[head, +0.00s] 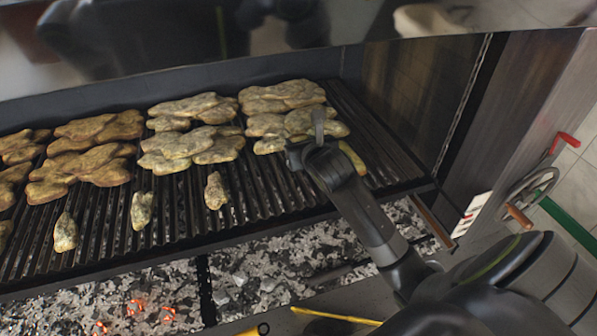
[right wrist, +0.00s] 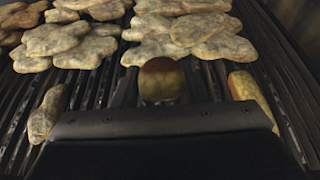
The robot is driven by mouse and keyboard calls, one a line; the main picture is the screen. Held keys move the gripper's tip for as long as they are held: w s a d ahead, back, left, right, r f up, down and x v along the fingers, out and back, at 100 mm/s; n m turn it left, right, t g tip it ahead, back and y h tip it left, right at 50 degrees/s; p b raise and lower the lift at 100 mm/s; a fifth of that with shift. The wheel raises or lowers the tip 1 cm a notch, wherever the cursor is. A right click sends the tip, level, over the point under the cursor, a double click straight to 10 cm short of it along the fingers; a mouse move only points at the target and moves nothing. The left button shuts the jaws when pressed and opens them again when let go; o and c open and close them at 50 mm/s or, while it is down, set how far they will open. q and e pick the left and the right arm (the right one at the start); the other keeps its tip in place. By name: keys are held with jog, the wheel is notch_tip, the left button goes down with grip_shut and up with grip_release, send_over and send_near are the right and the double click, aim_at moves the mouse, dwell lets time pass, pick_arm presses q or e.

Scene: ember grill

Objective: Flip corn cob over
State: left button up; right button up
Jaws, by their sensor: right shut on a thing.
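In the right wrist view a rounded, browned yellow corn cob (right wrist: 160,80) shows end-on, just beyond the dark body of my right gripper (right wrist: 160,103). My right gripper is shut on it over the grate. In the head view the gripper (head: 314,142) is at the right part of the grill, and it hides the held cob. A yellowish cob (head: 352,157) lies just right of it; it also shows in the right wrist view (right wrist: 250,95). A similar small piece (head: 216,190) lies to the left. My left gripper is not in view.
Flat browned pieces (head: 190,145) lie in clusters across the back of the grate (head: 255,190). More small pieces (head: 142,210) lie along the front. Glowing embers (head: 135,307) and ash lie below. A dark hood (head: 180,35) hangs above. The grate's front right is bare.

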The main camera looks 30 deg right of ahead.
jog(key=f, duration=0.1)
jog(key=w+f+b, duration=0.1)
jog(key=f, duration=0.1)
jog(key=shift+f, duration=0.3)
jog(key=shift+r, duration=0.1)
jog(key=o, duration=0.6)
jog(key=shift+c, duration=0.2)
jog(key=shift+o, duration=0.3)
jog(key=o, duration=0.5)
